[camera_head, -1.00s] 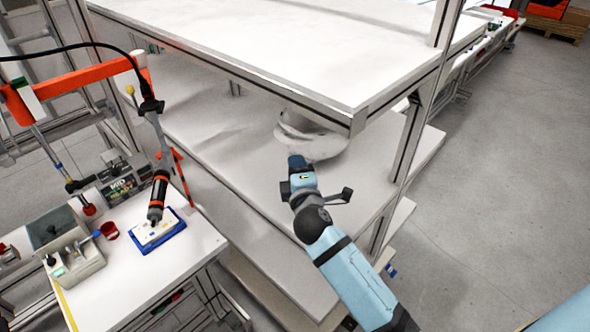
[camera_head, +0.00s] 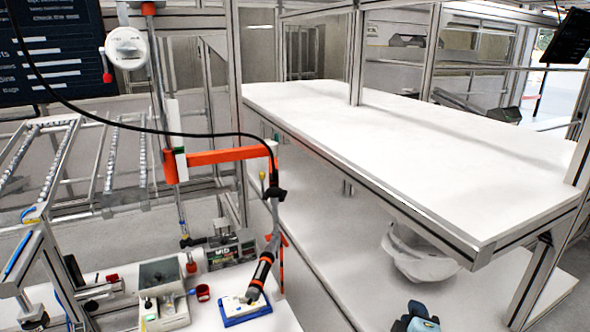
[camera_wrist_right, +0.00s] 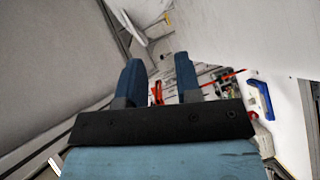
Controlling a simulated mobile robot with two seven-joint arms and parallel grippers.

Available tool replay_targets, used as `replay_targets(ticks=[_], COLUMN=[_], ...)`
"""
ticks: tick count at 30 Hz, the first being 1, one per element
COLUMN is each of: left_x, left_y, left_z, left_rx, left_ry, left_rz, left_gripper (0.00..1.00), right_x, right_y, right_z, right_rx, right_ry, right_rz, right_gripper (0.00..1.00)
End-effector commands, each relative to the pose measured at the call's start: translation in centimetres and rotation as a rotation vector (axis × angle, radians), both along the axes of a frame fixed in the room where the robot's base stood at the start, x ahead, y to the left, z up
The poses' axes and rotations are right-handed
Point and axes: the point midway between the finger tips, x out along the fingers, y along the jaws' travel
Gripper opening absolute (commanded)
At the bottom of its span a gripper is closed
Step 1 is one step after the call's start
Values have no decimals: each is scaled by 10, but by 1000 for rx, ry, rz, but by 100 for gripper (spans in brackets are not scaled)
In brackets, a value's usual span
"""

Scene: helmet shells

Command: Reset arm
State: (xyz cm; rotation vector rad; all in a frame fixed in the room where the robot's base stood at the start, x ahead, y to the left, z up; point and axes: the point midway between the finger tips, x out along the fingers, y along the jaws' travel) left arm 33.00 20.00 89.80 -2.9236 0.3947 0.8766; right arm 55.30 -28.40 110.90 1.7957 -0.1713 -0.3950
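A white helmet shell (camera_head: 418,262) rests on the lower shelf (camera_head: 372,288), partly hidden under the front edge of the upper shelf. My right gripper (camera_head: 418,312) shows at the bottom edge of the head view, on the near side of the shell and apart from it in the picture. In the right wrist view its two blue fingers (camera_wrist_right: 159,75) stand apart with nothing held between them. My left gripper is in neither view.
The upper shelf (camera_head: 400,140) is bare, with metal posts at its corners.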

Motion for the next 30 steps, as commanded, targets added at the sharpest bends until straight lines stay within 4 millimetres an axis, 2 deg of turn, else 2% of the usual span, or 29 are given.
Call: replay_targets(ticks=[1,3,6,9,15,24,30], left_x=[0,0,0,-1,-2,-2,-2], left_y=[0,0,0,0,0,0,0], left_z=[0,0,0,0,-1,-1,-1], left_rx=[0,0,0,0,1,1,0], left_ry=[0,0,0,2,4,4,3], left_rz=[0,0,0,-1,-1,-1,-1], left_gripper=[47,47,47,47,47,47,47], right_x=[-29,-69,-118,-157,-218,-288,-268], right_y=[-7,-12,-11,-6,6,22,30], right_z=[-18,-38,-58,-69,-78,-74,-97], right_rx=[134,336,555,706,904,1071,1097], right_ry=[68,170,299,404,579,787,723], right_rz=[-47,-124,-217,-289,-403,-527,-455], right_gripper=[32,32,32,32,32,32,32])
